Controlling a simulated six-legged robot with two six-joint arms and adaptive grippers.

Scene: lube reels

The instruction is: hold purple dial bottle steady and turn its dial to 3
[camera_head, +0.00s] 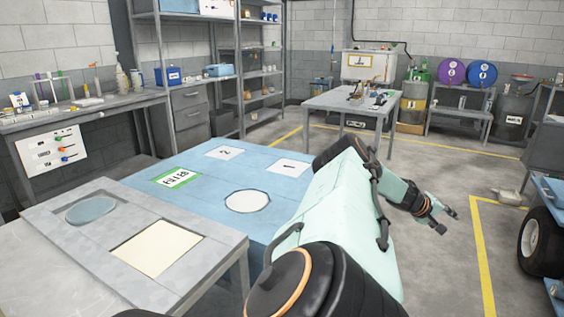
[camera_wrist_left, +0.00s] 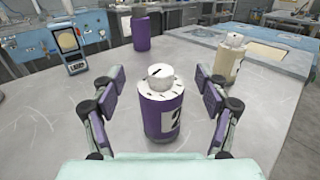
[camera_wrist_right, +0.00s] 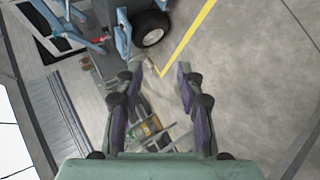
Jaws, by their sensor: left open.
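In the left wrist view a purple bottle (camera_wrist_left: 155,122) stands upright on a grey metal table. Its white top has tick marks and carries a white dial (camera_wrist_left: 160,77) with a dark pointer line; the numbers are too small to read. A label on its side, partly turned away, shows a 2. My left gripper (camera_wrist_left: 159,88) is open, one finger on each side of the bottle, with gaps visible on both sides. My right gripper (camera_head: 443,212) is away to the right in the head view, over the floor. The right wrist view shows its fingers (camera_wrist_right: 160,68) apart and empty.
Behind the bottle stand another purple container (camera_wrist_left: 141,32), a cream dial bottle (camera_wrist_left: 232,66) and a small device with a screen (camera_wrist_left: 72,46). In the head view the blue table (camera_head: 215,190) holds flat cards and a white disc (camera_head: 248,201). Bare tabletop surrounds the bottle.

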